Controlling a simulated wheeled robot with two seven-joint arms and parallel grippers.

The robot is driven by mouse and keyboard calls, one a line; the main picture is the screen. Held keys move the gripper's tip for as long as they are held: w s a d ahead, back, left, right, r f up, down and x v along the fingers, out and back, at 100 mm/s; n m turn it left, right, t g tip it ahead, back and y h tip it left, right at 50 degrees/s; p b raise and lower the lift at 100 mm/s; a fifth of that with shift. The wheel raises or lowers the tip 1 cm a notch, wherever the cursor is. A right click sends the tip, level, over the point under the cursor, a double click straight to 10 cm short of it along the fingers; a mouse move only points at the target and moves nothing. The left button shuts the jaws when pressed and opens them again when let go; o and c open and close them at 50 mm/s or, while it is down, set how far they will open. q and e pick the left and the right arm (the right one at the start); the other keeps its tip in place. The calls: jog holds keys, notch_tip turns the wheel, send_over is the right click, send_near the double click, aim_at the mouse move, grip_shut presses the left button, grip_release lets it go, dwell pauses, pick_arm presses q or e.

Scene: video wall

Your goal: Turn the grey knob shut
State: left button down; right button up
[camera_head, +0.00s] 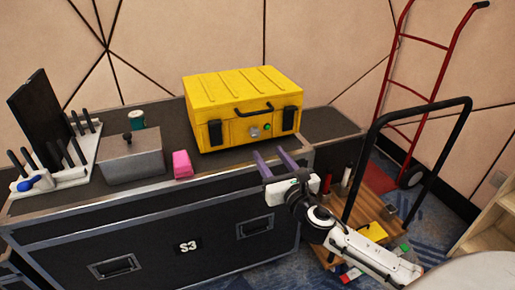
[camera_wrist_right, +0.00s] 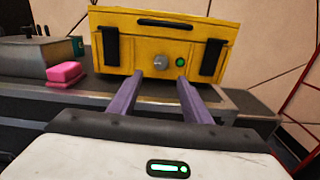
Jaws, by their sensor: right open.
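The grey knob (camera_head: 254,131) is on the front face of the yellow case (camera_head: 225,92), just left of a small green button (camera_head: 267,126). The knob (camera_wrist_right: 160,63) also shows in the right wrist view, with the green button (camera_wrist_right: 180,62) to its right. My right gripper (camera_head: 271,154) is open and empty, with two purple fingers pointing at the case front. It is below and in front of the knob, apart from it. In the right wrist view the fingertips (camera_wrist_right: 159,76) sit just under the knob and button. My left gripper is not in view.
The case stands on a black flight case (camera_head: 130,232) marked S3. A pink block (camera_head: 182,164), a grey lidded box (camera_head: 130,159) and a white rack (camera_head: 85,165) stand left of it. A wooden-decked cart (camera_head: 372,208) and a red hand truck (camera_head: 430,98) are at the right.

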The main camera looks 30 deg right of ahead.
aim_at(256, 134)
jog(key=shift+n, duration=0.3)
jog(key=x, duration=0.6)
jog(key=b+x, duration=0.1)
jog(key=x, duration=0.2)
jog(key=shift+d+r, duration=0.1)
jog(key=shift+r, duration=0.15)
jog(key=shift+w+d, duration=0.15)
jog(key=shift+w, duration=0.55)
jog(key=shift+c, duration=0.4)
jog(key=c, duration=0.9)
jog(key=shift+c, duration=0.2)
